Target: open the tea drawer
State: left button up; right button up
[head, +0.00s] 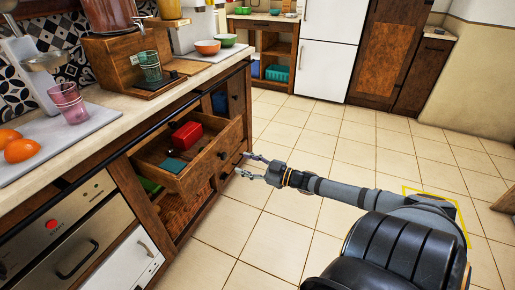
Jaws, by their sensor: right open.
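A wooden drawer (208,162) under the counter at the left is pulled out, and its inside shows. A red box (187,136) and a flat teal item (173,166) lie in it. No label tells whether it is the tea drawer. My right gripper (243,164) is open and empty, just to the right of the drawer's front. Its fingers point left toward the front and appear apart from it. My left gripper is not in view.
The counter (108,127) holds oranges (22,150), a pink glass (69,103), a wooden dispenser (120,61) and bowls (207,47). A wicker basket (184,212) sits below the drawer. The tiled floor (340,135) is clear to the right. A white fridge (327,55) stands at the back.

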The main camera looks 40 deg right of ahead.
jog(key=shift+v, duration=2.2)
